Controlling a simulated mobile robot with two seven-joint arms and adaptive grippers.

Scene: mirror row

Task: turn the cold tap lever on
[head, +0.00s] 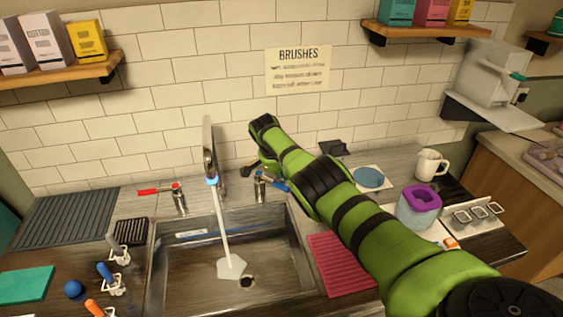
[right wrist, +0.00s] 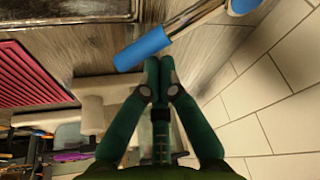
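The cold tap has a blue lever (head: 274,181) on a chrome post at the right of the sink's back edge. The blue lever also shows close up in the right wrist view (right wrist: 142,49). My right gripper (head: 249,171) is low behind the sink by this tap, partly hidden by my green arm. In the right wrist view my gripper's two fingertips (right wrist: 160,62) are together with nothing between them, right beside the lever; I cannot tell if they touch it. A pale stream (head: 223,228) runs from the spout (head: 209,150) into the basin. My left gripper is out of view.
The hot tap's red lever (head: 158,189) is left of the spout. Brushes in holders (head: 112,275) stand left of the sink (head: 180,262). A pink ribbed mat (head: 338,262), a purple-topped jar (head: 420,205) and a white mug (head: 430,165) are to the right. The tiled wall is close behind.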

